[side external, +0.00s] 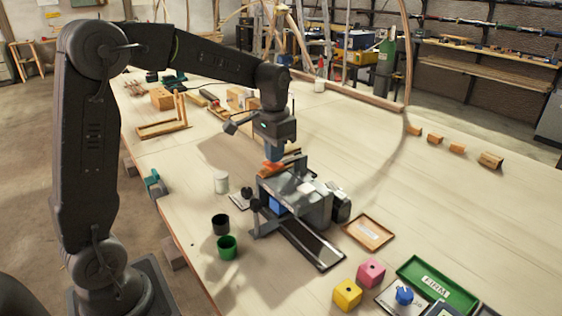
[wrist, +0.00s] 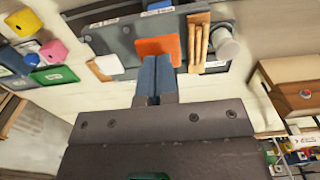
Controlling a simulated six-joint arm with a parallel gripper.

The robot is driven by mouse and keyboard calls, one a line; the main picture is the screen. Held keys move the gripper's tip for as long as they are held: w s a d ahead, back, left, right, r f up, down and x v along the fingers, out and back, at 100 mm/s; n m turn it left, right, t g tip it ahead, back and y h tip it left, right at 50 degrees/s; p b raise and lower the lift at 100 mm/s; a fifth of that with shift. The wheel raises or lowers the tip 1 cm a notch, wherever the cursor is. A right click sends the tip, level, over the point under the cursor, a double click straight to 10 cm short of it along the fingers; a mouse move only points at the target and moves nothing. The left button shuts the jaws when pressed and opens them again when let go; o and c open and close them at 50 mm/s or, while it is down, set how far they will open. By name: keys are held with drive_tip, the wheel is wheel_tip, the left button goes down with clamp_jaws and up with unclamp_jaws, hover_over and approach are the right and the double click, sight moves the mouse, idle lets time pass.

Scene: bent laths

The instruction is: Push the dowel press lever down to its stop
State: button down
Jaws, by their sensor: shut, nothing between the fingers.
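The grey dowel press (side external: 310,207) stands on the bench, with a dark rail running out at its front. An orange pad (side external: 271,166) sits at its top; it also shows in the wrist view (wrist: 159,46). This pad may be the lever's end, but I cannot tell for sure. My gripper (side external: 273,157) points down just above the orange pad. Its blue fingers are shut together and empty, and in the wrist view the fingertips (wrist: 156,60) overlap the pad's near edge. Whether they touch it is unclear.
Wooden dowels (wrist: 198,44) lie beside the orange pad. A white cup (side external: 221,182), a black cup (side external: 221,224) and a green cup (side external: 227,247) stand left of the press. A brown tray (side external: 368,232), pink cube (side external: 371,272) and yellow cube (side external: 347,294) are at the front right.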

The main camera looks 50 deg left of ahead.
drive_tip(key=shift+f, duration=1.15)
drive_tip(key=shift+r, duration=0.1)
idle(0.3)
drive_tip(key=shift+r, duration=4.5)
drive_tip(key=s+d+f+t, duration=0.1)
drive_tip(key=s+d, duration=0.4)
drive_tip(key=s, duration=0.5)
drive_tip(key=s+d+f+t, duration=0.2)
drive_tip(key=s+d+t, duration=0.2)
drive_tip(key=s, duration=0.6)
drive_tip(key=shift+d+t, duration=0.3)
drive_tip(key=shift+d, duration=0.15)
